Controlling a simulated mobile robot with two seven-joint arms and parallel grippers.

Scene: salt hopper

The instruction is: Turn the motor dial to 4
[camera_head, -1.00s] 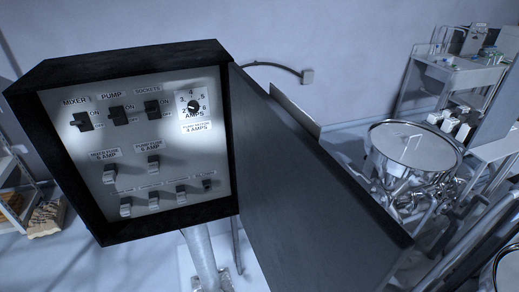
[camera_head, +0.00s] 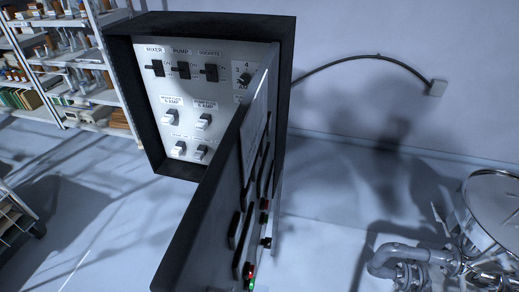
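The motor dial (camera_head: 243,85) is on the upper right of the control panel (camera_head: 187,98), inside an open black box on the wall. Only the left part of the dial's scale shows, with the figures 3 and 4; the open door (camera_head: 222,190) covers the rest. The dial's pointer setting cannot be read from here. Neither of my grippers is in view.
The door juts out toward me, with a red and a green light low on its outer face. Shelves (camera_head: 85,60) stand at the left. A metal vessel with pipes (camera_head: 495,205) is at the right. Floor is clear left of the door.

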